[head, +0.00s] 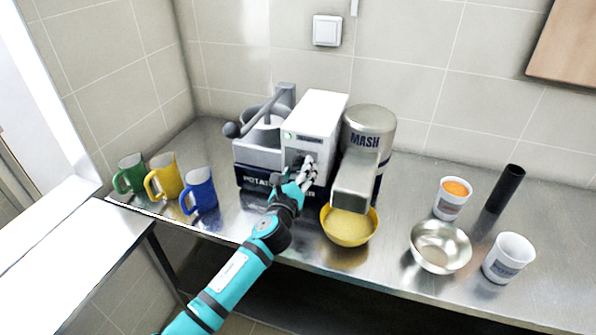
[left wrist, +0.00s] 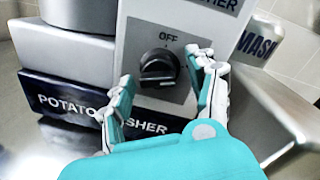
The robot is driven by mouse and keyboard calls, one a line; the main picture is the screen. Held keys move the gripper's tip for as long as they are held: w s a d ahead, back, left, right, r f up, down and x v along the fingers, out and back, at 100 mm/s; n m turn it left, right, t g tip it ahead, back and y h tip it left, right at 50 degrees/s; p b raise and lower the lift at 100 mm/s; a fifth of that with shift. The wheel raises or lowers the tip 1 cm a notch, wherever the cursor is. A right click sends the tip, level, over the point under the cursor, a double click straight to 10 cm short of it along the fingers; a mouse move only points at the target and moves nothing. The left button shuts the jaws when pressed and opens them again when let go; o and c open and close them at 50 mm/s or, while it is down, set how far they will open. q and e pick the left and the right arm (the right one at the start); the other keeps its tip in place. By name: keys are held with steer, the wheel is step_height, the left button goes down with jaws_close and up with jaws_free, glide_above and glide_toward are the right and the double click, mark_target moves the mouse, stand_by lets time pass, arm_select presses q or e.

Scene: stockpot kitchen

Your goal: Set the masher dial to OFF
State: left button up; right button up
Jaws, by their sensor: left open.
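The potato masher (head: 315,118) stands at the back of the steel counter, a white box on a dark base. Its black dial (left wrist: 158,68) sits on a grey plate on the front face, with OFF printed above it, in the left wrist view. The dial's grip bar lies roughly level, so its setting cannot be told for sure. My left gripper (head: 302,176) is right at the masher's front and hides the dial in the head view. In the left wrist view my left gripper (left wrist: 165,92) is open, its fingers on either side of the dial. My right gripper is not in view.
A yellow bowl (head: 348,226) stands under the MASH spout (head: 356,180). Green, yellow and blue mugs (head: 199,190) stand at left. A steel bowl (head: 440,247), white tubs (head: 509,257) and a black cylinder (head: 505,188) stand at right. The grey hopper with lever (head: 262,130) is beside the box.

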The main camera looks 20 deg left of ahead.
arm_select(q)
steer(key=c, duration=0.9)
steer(key=shift+c, duration=1.2)
steer(key=n+p, duration=0.1)
steer(key=n, duration=0.5)
steer(key=shift+r, duration=0.15)
steer(key=n+p, duration=0.1)
steer(key=n, duration=0.3)
steer(key=shift+r+g+h, duration=0.1)
steer(key=shift+g+h, duration=0.2)
steer(key=shift+g, duration=0.1)
steer(key=shift+n, duration=1.6)
